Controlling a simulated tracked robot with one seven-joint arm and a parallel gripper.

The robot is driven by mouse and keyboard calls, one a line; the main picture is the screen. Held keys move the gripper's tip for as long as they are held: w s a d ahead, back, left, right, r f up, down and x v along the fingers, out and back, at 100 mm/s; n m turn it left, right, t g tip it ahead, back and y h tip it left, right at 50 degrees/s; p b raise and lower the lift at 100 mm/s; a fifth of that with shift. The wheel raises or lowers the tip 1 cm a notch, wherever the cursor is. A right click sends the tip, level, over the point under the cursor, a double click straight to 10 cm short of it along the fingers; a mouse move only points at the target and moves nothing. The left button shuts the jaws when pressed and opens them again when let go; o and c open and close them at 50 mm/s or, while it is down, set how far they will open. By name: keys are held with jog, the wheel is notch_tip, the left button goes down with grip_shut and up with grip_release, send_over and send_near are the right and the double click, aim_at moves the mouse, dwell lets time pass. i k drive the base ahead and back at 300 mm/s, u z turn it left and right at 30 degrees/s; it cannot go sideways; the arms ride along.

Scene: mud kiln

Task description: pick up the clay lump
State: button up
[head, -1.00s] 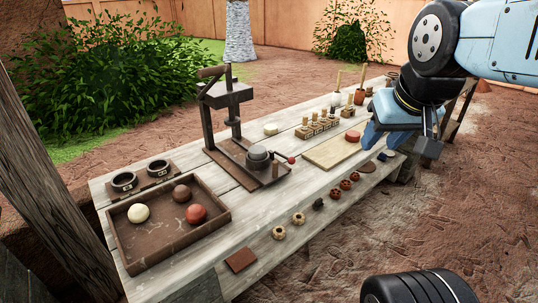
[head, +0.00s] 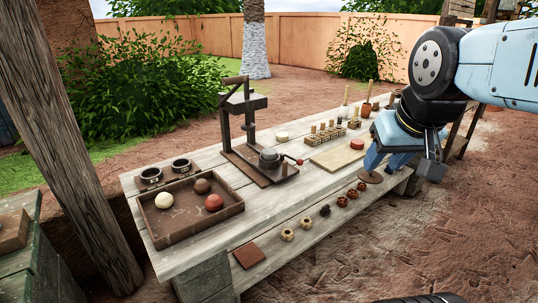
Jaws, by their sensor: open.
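Three round clay lumps lie in a shallow brown tray (head: 168,239) at the bench's left end: a cream lump (head: 163,200), a dark brown lump (head: 202,186) and a red lump (head: 214,202). I cannot tell which one the task means. My gripper (head: 388,164) is open, far to the right of the tray, in front of the bench's right part. It looks empty, and its fingers are partly overlapped in this view.
A dark press (head: 243,125) stands behind and right of the tray. Two dark ringed cups (head: 181,166) sit behind the tray. Small pieces line the front shelf. A wooden post (head: 70,150) rises at left.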

aim_at(268, 154)
jog(key=u, duration=0.05)
jog(key=i, duration=0.9)
jog(key=z, duration=0.05)
